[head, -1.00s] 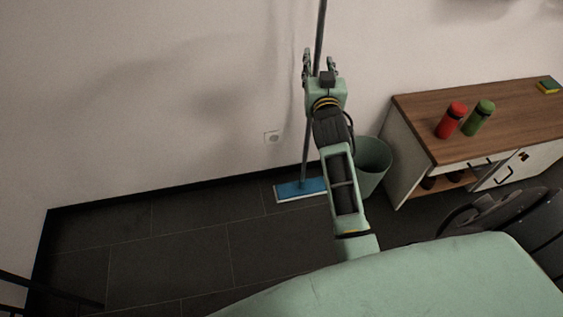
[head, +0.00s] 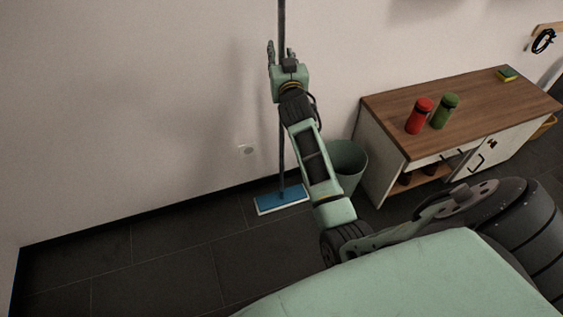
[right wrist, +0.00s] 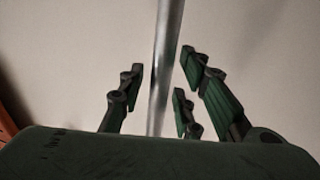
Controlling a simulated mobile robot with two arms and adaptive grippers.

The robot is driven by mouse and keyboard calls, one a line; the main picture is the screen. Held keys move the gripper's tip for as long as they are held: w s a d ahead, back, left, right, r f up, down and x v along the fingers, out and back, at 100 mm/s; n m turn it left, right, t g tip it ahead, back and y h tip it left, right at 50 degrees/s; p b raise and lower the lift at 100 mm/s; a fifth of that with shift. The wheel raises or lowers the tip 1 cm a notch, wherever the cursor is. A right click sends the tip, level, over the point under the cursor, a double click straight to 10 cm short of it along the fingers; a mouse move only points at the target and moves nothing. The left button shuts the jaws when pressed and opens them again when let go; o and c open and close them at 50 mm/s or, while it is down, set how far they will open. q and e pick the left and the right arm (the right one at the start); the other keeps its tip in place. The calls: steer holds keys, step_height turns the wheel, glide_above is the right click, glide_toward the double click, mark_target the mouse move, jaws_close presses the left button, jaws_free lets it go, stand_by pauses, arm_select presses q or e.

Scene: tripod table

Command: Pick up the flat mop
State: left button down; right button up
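The flat mop stands upright near the wall, its blue head (head: 282,200) flat on the dark floor and its thin grey handle (head: 281,150) rising past the top of the head view. My right gripper (head: 279,52) is at the upper part of the handle. In the right wrist view the handle (right wrist: 165,70) runs between the spread fingers of my right gripper (right wrist: 160,85), with gaps on both sides. The fingers are open and do not appear to touch it. Part of the handle is hidden behind my gripper and forearm. My left gripper is not in view.
A green-grey bin (head: 347,165) stands just right of the mop. The floor left of the mop is clear.

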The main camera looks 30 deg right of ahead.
jaws_close()
stand_by(1.1)
steer(key=shift+r, duration=0.1)
